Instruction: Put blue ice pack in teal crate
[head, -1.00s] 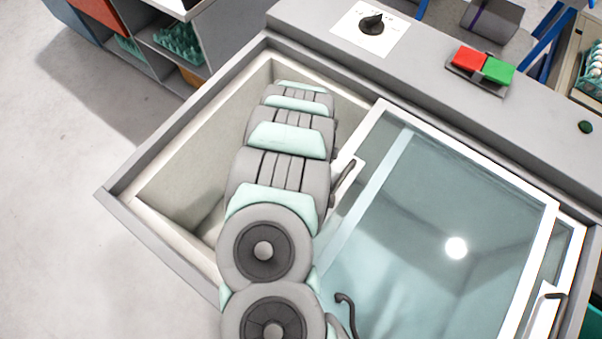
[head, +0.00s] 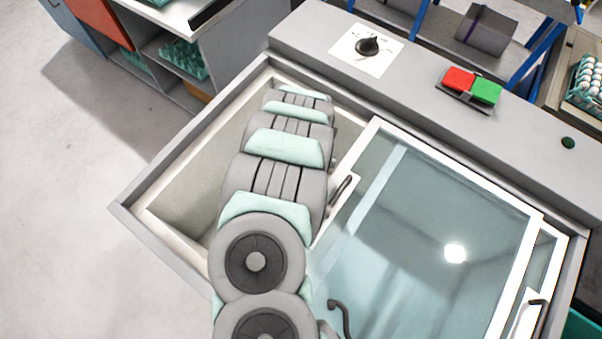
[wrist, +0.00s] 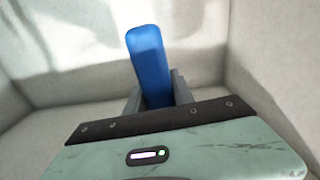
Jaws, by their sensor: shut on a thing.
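The blue ice pack (wrist: 150,62) shows in the wrist view, standing upright between the fingers of my gripper (wrist: 158,95). My gripper is shut on it, inside a pale-walled compartment of the chest. In the head view my arm reaches down into the open left part of the chest (head: 190,165), and the arm hides the gripper and the ice pack. A teal edge at the lower right corner of the head view (head: 582,328) may be part of the teal crate; too little shows to tell.
A sliding glass lid (head: 400,270) with dark handles covers the right part of the chest. A red and green button box (head: 470,86) and a dial (head: 368,46) sit on the ledge behind. A tray of eggs (head: 588,80) stands at the far right.

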